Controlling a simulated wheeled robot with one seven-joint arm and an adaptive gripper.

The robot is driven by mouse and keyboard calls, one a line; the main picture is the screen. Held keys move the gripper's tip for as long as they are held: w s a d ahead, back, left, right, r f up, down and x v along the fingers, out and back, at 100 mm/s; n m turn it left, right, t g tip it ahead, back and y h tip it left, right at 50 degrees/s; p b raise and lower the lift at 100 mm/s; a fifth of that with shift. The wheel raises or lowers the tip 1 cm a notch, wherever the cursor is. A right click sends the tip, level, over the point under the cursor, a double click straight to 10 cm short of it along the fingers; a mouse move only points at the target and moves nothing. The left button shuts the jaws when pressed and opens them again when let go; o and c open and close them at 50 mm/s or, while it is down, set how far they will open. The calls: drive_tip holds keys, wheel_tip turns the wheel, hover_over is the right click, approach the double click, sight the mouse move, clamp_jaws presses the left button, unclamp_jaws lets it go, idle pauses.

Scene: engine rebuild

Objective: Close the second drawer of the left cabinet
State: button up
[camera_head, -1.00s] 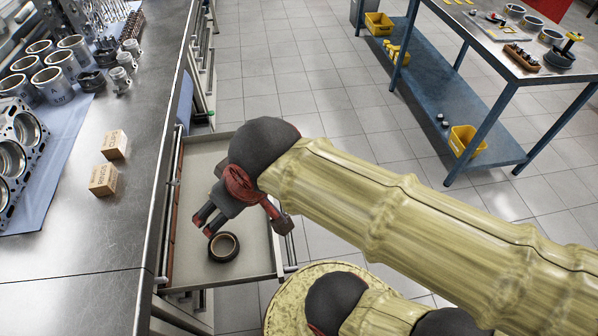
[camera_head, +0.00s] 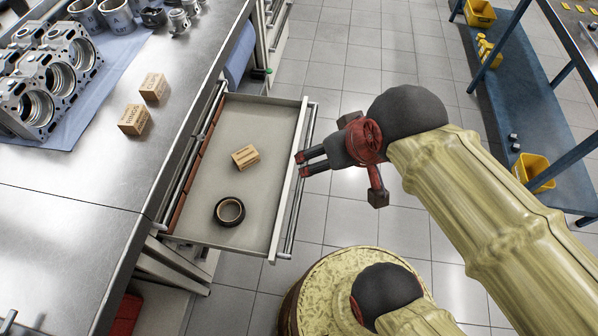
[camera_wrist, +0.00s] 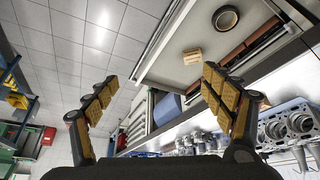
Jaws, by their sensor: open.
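The open drawer (camera_head: 197,216) sticks out from the cabinet under the steel bench on the left. A small wooden box (camera_head: 245,156) and a dark ring-shaped part (camera_head: 229,211) lie in it. My gripper (camera_head: 301,164) is at the drawer's outer front side, close to its front panel and handle bar (camera_head: 304,180), pointing toward it. Whether it touches cannot be told. In the wrist view my gripper (camera_wrist: 150,95) has its fingers wide apart with nothing between them. The drawer (camera_wrist: 168,62) with the box (camera_wrist: 192,56) and ring (camera_wrist: 225,18) also shows there.
The bench top (camera_head: 80,235) carries an engine block (camera_head: 48,78), cylinders and two small boxes (camera_head: 134,119). A blue shelf table (camera_head: 512,95) with yellow bins stands at right. Tiled floor (camera_head: 340,60) lies clear between them.

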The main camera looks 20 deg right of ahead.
idle(0.4)
drive_tip(key=c, duration=0.4)
